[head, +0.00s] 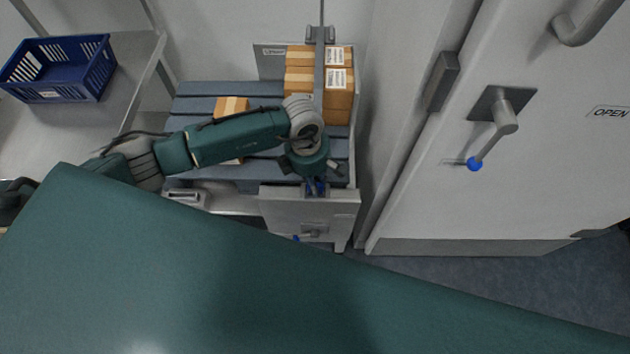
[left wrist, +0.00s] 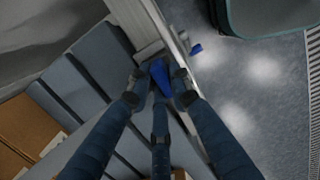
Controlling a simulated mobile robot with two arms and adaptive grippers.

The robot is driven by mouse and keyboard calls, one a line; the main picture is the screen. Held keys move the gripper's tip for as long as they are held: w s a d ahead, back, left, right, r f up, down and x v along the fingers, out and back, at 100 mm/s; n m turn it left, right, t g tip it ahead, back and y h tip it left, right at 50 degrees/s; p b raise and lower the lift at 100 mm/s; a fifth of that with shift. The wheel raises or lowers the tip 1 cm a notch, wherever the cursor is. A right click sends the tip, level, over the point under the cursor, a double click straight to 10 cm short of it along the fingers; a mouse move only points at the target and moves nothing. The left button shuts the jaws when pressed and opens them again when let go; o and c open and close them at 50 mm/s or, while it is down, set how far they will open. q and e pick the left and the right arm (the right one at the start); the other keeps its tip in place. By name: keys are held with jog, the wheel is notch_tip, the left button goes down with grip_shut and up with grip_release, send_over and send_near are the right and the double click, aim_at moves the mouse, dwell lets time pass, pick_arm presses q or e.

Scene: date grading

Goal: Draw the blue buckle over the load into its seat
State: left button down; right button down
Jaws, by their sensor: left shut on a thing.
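The blue buckle (head: 317,188) is at the top edge of the grey front plate (head: 280,204). My left gripper (head: 317,181) is shut on it, pointing down. A grey strap (head: 319,75) runs from a bracket behind the load, over the cartons (head: 341,104), toward the gripper. The wrist hides part of the strap. The seat is hidden by the gripper and buckle, so I cannot tell whether the buckle is in it. My right gripper is not in view.
The cartons stand on a blue-grey slatted deck (head: 200,105); another carton (head: 230,104) is partly behind my left arm. A blue knob (left wrist: 196,49) sits below the plate edge. A blue crate (head: 60,67) is on a shelf at left. A door lever (head: 493,138) is at right.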

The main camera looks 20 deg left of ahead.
pick_arm(q)
jog(key=shift+f, duration=0.15)
dwell(0.6)
jog(key=c, duration=1.5)
grip_release()
jog(key=r, duration=0.8)
jog(key=a+r, duration=0.1)
jog(key=r, duration=0.3)
jog(key=shift+s+a, duration=0.1)
jog(key=shift+s, duration=0.05)
